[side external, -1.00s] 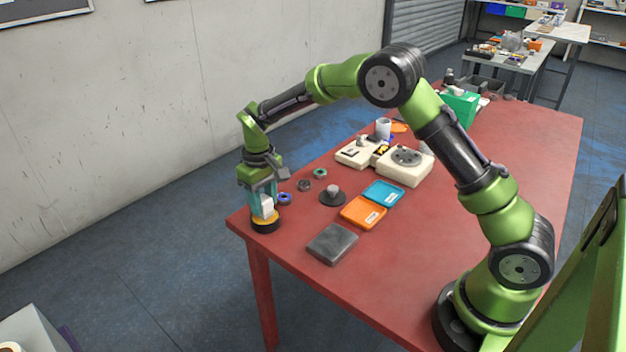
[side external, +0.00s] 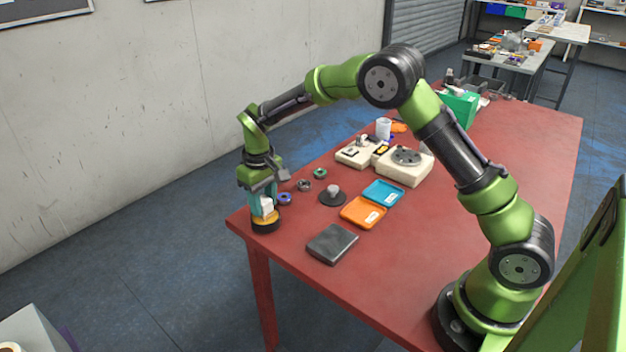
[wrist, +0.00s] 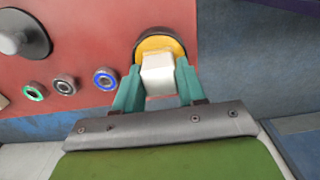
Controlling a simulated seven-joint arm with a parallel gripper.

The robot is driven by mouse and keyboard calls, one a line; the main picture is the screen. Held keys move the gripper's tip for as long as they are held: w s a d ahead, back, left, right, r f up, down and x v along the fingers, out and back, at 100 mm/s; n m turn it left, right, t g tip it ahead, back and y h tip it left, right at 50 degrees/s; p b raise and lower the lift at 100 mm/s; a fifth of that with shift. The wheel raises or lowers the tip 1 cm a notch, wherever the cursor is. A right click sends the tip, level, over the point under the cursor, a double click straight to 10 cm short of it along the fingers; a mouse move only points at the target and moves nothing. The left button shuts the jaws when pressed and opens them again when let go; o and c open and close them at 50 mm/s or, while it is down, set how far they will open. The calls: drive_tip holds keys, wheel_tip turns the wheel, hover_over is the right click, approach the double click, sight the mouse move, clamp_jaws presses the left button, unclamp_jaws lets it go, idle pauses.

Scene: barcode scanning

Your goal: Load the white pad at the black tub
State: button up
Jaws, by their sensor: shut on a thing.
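The white pad (side external: 266,206) is a small pale block between the teal fingers of my gripper (side external: 263,208). My gripper is shut on it. The black tub (side external: 264,228) is a low round dish with a yellow top face, at the left corner of the red table. In the wrist view the white pad (wrist: 158,74) overlaps the near part of the yellow face, and the black rim of the tub (wrist: 162,38) shows behind it. The pad is over the tub; whether it touches the yellow face I cannot tell.
A blue ring (side external: 285,198), a dark ring (side external: 304,185) and a green ring (side external: 320,173) lie beside the tub. A dark knobbed disc (side external: 333,196), an orange tray (side external: 363,212), a blue tray (side external: 383,193) and a grey slab (side external: 332,244) lie to the right. The table edge is close by.

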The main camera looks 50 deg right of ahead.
sight(263, 199)
drive_tip(key=shift+r, duration=3.5)
